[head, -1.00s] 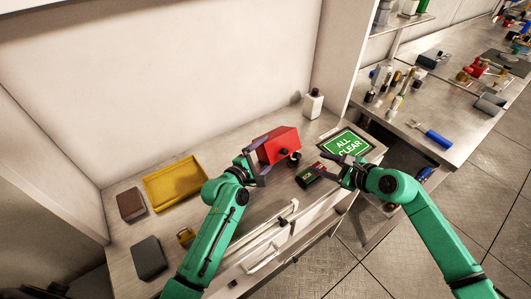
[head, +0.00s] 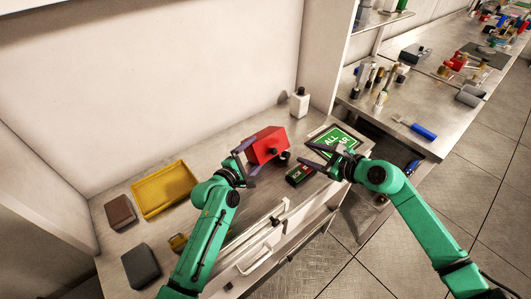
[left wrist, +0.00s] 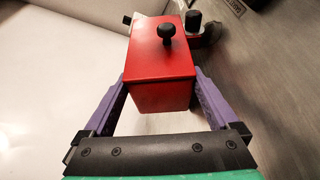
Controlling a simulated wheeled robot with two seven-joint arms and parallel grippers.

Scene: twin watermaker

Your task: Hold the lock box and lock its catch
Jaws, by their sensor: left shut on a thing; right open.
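The red lock box (head: 266,146) is on the bench, with a black knob (left wrist: 167,31) on the face turned to the left wrist camera. A second dark knob (left wrist: 193,20) shows by a grey metal part at its far end; I cannot tell the catch's state. My left gripper (head: 249,167) is shut on the box, its purple fingers along two opposite sides in the left wrist view (left wrist: 165,100). My right gripper (head: 316,157) is open and empty, right of the box and apart from it, fingers pointing toward it.
A small dark box with green and red markings (head: 299,175) lies between the grippers. A green sign (head: 337,137) is partly behind my right gripper. A white bottle (head: 299,103) stands behind. A yellow tray (head: 165,188) and dark blocks (head: 141,266) lie left.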

